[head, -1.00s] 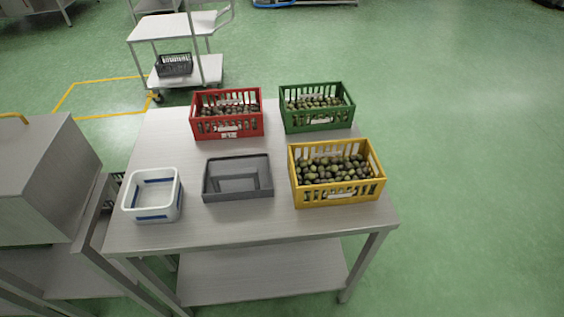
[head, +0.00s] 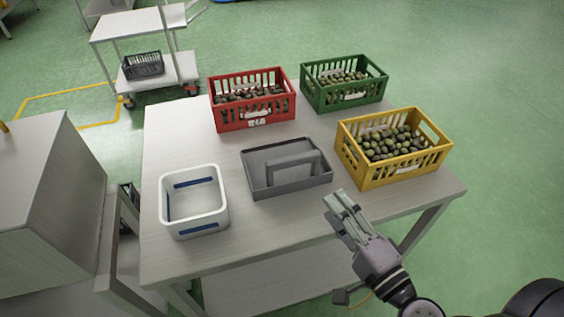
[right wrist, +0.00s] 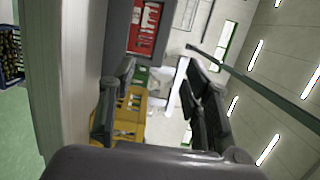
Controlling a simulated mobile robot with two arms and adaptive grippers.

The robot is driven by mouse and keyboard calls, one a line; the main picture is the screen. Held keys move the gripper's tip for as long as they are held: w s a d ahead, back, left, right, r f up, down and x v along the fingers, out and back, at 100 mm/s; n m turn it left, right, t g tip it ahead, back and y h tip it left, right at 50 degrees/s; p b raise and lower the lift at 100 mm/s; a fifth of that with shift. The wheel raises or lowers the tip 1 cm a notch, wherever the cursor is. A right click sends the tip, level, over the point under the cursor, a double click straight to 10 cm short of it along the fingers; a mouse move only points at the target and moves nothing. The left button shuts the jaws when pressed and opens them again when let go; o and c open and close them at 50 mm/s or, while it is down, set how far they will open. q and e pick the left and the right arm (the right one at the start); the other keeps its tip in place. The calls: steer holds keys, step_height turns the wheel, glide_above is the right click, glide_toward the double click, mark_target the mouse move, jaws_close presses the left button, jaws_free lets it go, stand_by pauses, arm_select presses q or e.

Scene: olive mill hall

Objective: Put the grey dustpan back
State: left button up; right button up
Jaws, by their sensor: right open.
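No thing in view is clearly a dustpan. A grey open tray-like thing (head: 295,188) with a raised bar or inner part stands on the metal table (head: 250,232); I cannot tell whether it is tied to the dustpan. My right gripper (head: 342,202) is open and empty in the head view, near the table's front edge, in front of the grey thing and the yellow crate. Its open fingers also show in the right wrist view (right wrist: 160,102), with nothing between them. My left gripper is not in view.
A white bin (head: 205,222) stands left on the table. Red (head: 256,118), green (head: 345,97) and yellow (head: 395,170) crates hold olives. A trolley (head: 160,70) with a dark crate (head: 143,65) stands behind. A metal box-shaped unit (head: 55,200) is at left.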

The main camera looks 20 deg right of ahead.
mark_target(296, 164)
steer(key=p+x, duration=0.3)
steer(key=x, duration=0.2)
steer(key=p+x, duration=0.3)
steer(key=x, duration=0.2)
steer(key=shift+a+r, duration=0.2)
steer(key=shift+r, duration=0.05)
steer(key=shift+w+a+f, duration=0.1)
steer(key=shift+w+a, duration=0.05)
steer(key=shift+w, duration=0.45)
steer(key=p+x, duration=0.1)
steer(key=x, duration=0.3)
steer(key=shift+w+a+p, duration=0.1)
steer(key=shift+a+p, duration=0.15)
steer(key=shift+p, duration=0.1)
steer(key=shift+w+a+f, duration=0.1)
steer(key=shift+w, duration=0.4)
steer(key=shift+s, duration=0.1)
steer(key=shift+c, duration=0.5)
jaws_close()
